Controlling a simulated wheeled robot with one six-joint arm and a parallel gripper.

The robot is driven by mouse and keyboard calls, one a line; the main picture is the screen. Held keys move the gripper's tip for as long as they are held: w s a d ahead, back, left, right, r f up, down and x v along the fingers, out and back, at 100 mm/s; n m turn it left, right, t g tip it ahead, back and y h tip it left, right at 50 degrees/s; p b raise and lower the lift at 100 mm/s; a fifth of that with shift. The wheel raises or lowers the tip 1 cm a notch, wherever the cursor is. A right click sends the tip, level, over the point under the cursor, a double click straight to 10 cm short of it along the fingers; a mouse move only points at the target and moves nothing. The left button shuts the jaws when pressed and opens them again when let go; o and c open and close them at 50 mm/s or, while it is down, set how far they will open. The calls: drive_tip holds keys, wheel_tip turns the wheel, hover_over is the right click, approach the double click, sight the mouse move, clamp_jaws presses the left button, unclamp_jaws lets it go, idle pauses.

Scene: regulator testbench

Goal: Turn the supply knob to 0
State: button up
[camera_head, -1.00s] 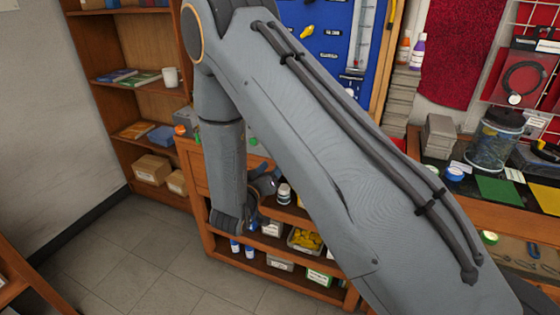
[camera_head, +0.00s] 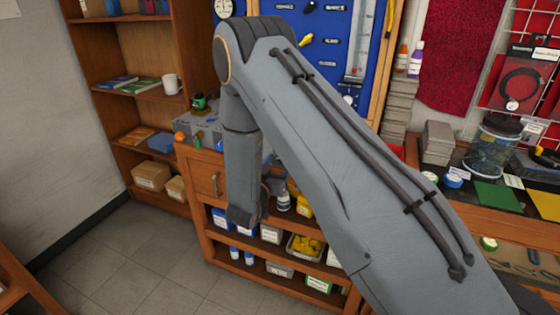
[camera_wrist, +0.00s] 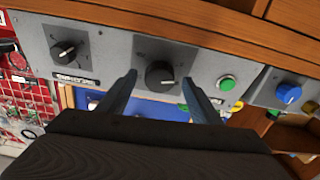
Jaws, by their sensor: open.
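In the wrist view, a black round knob (camera_wrist: 160,74) with a pale pointer mark sits on a grey panel (camera_wrist: 110,50). My gripper (camera_wrist: 160,78) is open, with one finger on each side of this knob; I cannot tell whether either finger touches it. A second black knob (camera_wrist: 66,50) with a pointer sits to the left on the same panel, with a small label plate below it. The lettering is too small to read, so I cannot tell which knob is the supply knob. In the head view my arm hides the gripper and both black knobs.
A green button (camera_wrist: 226,83) and a blue knob (camera_wrist: 288,93) lie to the right of the gripper. A wooden edge (camera_wrist: 220,30) runs above the panel. In the head view, a wooden cabinet (camera_head: 205,178) stands below the arm, with open floor (camera_head: 130,255) at the left.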

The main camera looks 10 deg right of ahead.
drive_tip(key=shift+w+d, duration=0.15)
drive_tip(key=shift+w, duration=0.05)
drive_tip(key=shift+c, duration=0.3)
drive_tip(key=c, duration=1)
drive_tip(key=shift+n+y, duration=0.5)
drive_tip(key=shift+n, duration=1.4)
drive_tip(key=o, duration=1.1)
drive_tip(key=shift+c, duration=0.2)
drive_tip(key=b+v, duration=0.2)
drive_tip(key=v, duration=0.5)
drive_tip(key=shift+s, duration=0.4)
